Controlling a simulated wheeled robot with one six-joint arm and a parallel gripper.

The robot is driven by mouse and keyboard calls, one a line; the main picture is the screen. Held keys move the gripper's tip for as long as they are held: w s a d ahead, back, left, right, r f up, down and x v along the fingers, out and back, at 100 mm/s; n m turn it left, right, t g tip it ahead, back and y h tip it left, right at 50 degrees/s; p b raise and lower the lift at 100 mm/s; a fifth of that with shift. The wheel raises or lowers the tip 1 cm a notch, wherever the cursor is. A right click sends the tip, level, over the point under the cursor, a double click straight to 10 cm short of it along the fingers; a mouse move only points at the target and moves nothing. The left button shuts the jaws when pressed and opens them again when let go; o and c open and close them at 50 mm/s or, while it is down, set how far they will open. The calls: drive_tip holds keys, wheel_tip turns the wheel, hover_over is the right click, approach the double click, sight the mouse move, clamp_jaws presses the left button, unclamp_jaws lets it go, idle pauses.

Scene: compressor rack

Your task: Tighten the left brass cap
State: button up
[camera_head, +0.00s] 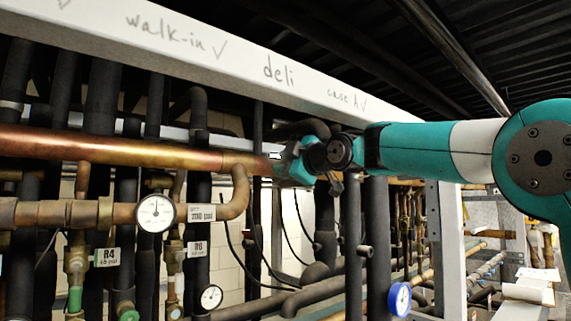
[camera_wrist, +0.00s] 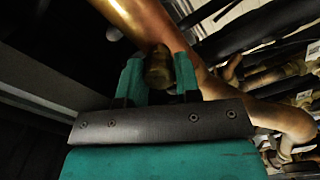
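A dull brass cap (camera_wrist: 158,68) sits against the side of the large copper pipe (camera_wrist: 146,18) in the wrist view. The two teal fingers of my gripper (camera_wrist: 158,78) stand on either side of it, close against it with no clear gap, so the gripper looks shut on it. In the head view my gripper (camera_head: 290,165) is at the right end of the copper pipe (camera_head: 110,148), and it hides the cap there. I cannot make out a second brass cap in either view.
A white beam (camera_head: 190,48) with handwriting runs above the pipe. A pressure gauge (camera_head: 155,213), a smaller gauge (camera_head: 211,297) and a blue gauge (camera_head: 399,298) are below. Dark insulated pipes (camera_head: 377,240) stand close beneath the gripper. An open notebook (camera_head: 530,290) lies at lower right.

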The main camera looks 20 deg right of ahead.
drive_tip(key=c, duration=0.3)
drive_tip(key=shift+c, duration=0.2)
drive_tip(key=shift+f+m+b, duration=0.15)
drive_tip(key=shift+m+b, duration=0.15)
drive_tip(key=shift+m, duration=17.4)
